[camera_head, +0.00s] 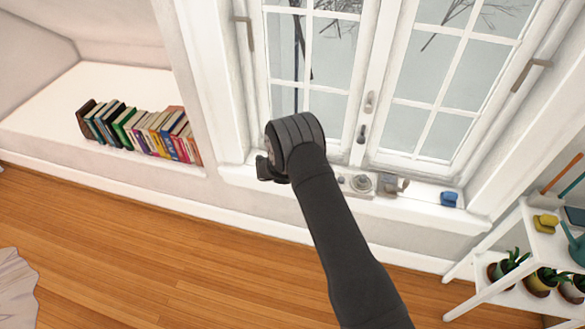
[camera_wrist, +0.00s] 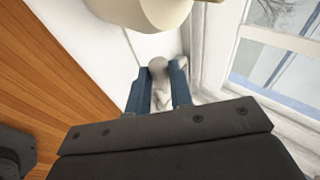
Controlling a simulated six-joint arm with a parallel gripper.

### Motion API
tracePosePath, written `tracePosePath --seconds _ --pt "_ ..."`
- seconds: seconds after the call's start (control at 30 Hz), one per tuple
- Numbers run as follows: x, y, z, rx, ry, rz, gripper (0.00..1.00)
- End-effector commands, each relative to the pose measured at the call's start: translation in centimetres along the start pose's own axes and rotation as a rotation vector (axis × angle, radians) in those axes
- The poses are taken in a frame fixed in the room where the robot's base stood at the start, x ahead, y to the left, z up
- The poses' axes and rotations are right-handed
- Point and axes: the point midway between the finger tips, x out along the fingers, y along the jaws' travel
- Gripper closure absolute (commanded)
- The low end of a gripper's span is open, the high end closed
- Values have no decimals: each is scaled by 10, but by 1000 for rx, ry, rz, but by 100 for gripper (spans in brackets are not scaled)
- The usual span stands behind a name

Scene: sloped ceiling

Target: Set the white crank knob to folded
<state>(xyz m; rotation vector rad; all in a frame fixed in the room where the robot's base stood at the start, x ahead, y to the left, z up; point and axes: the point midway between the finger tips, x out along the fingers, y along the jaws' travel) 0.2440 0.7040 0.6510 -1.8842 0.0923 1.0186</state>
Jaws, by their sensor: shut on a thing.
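My gripper (camera_wrist: 158,71) has its two blue fingers on either side of the white crank knob (camera_wrist: 160,88) and is shut on it. The knob is pale, with a rounded end showing between the fingertips. In the head view, my dark arm comes up from the bottom and its wrist is at the window sill, left of the window's middle. The knob is hidden there behind my wrist. Only a small dark part of my gripper (camera_head: 268,170) shows at the wrist's left, so the crank's fold cannot be told.
A large beige rounded thing (camera_wrist: 140,10) is close at the top of the wrist view. On the sill (camera_head: 425,193) stand a round grey fitting (camera_head: 362,183), a grey metal piece (camera_head: 393,184) and a blue object (camera_head: 448,199). Books (camera_head: 140,130) line the left ledge. A plant shelf (camera_head: 540,240) stands right.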

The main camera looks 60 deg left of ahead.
Motion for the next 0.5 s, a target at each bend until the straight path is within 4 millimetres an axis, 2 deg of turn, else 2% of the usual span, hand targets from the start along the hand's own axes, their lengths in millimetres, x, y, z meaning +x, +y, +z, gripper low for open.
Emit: tracePosePath --seconds 0.13,0.17,0.23,0.27,0.5 --pt "0 0 0 -2 -1 0 100" --pt "0 0 0 -2 -1 0 74" --pt "0 0 0 -1 -1 0 60" --pt "0 0 0 -1 -1 0 58" --pt "0 0 0 0 -1 0 58"
